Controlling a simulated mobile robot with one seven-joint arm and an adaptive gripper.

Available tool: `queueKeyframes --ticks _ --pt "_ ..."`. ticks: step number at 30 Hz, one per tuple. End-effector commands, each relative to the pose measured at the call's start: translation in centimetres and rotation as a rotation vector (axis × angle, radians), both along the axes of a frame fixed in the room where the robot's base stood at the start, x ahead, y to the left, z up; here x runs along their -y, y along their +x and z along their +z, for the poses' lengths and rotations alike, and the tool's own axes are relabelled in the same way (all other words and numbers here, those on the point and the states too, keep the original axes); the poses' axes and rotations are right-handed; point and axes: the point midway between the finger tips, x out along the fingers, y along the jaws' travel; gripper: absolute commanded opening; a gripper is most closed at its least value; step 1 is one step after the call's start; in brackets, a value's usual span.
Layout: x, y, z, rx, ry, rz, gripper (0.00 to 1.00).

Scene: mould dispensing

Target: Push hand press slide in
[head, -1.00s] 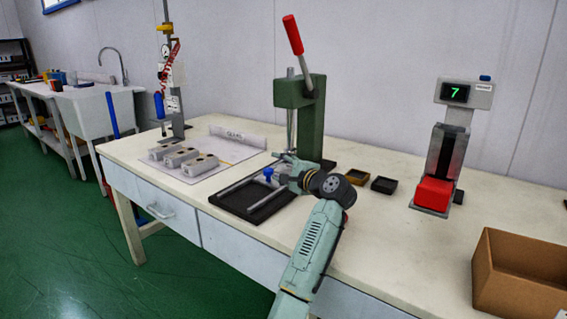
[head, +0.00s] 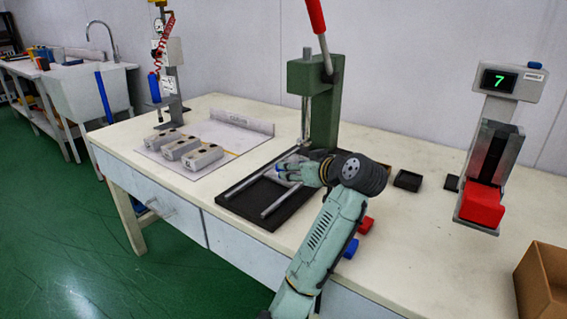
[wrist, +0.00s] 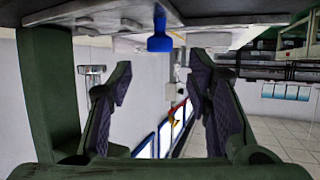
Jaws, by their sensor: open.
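The green hand press (head: 326,105) stands on the bench with its red lever (head: 316,14) raised. Its black base (head: 234,207) carries two metal slide rails (head: 286,199), which run forward from the column. My gripper (head: 282,172) is low over the base, near the inner part of the rails. In the wrist view, my gripper (wrist: 160,92) is open, its dark fingers apart with nothing clasped. A blue knob (wrist: 160,42) shows beyond them, between their lines, under a grey plate (wrist: 215,12). In the head view my gripper and wrist cover the knob and most of the slide.
Several grey mould blocks (head: 203,157) lie on a white sheet at the left. A small black tray (head: 407,180) and a dispenser showing 7 (head: 500,81) stand at the right. Red (head: 365,225) and blue (head: 351,249) pieces sit close beside my arm. A cardboard box (head: 543,285) is at the right edge.

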Motion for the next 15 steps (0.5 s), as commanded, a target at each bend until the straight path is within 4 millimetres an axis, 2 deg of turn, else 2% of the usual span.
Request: queueKeyframes --ticks 9,15 --pt "-3.0 4.7 -2.1 -0.003 0.003 0.003 0.45" --pt "-3.8 6.2 -2.9 -0.001 0.003 -0.001 0.45"
